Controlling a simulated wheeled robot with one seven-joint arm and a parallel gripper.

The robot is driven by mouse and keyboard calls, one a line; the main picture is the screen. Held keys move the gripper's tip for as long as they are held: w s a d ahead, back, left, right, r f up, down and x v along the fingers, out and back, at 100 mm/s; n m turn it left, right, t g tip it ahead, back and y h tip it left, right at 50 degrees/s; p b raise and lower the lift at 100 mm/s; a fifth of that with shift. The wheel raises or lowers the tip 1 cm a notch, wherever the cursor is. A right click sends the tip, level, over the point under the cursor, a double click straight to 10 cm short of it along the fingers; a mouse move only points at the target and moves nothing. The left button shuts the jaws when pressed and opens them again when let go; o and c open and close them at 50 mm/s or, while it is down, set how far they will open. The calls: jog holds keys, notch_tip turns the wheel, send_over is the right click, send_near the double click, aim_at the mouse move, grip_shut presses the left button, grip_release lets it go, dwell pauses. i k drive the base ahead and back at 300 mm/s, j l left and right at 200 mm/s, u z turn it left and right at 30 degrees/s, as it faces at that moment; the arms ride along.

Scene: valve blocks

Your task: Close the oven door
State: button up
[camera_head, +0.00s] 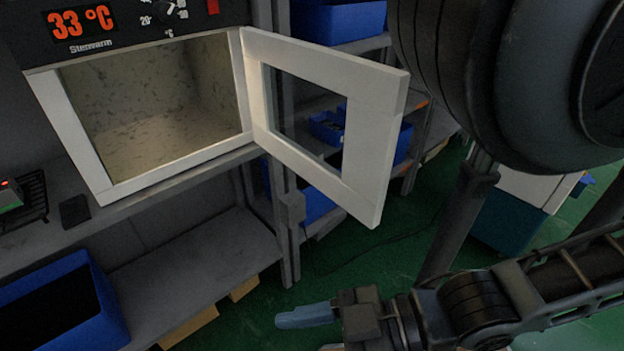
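The oven (67,129) stands on a grey shelf at the upper left, with a display reading 33 °C. Its inside is visible and looks empty. The white-framed oven door (372,155) with its window is hinged at the right side of the opening and stands wide open, swung out toward me. My gripper (305,325) is at the bottom middle, below the door and apart from it. One bluish fingertip points left. The other finger is mostly cut off by the bottom edge, so its opening is not clear.
A grey shelf (190,262) runs under the oven, with a blue bin (105,305) at the lower left. More blue bins (335,18) sit on racks behind the door. A small device (12,196) lies left of the oven. Green floor (400,250) shows between the door and my arm.

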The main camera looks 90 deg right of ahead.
aim_at(376, 92)
jog(key=k+l, duration=0.35)
jog(key=k+l+z, duration=0.1)
jog(key=k+l, duration=0.2)
jog(key=l, duration=0.2)
jog(key=k+l, duration=0.35)
jog(key=k+l+z, duration=0.1)
jog(key=k+l, duration=0.2)
jog(key=l, duration=0.2)
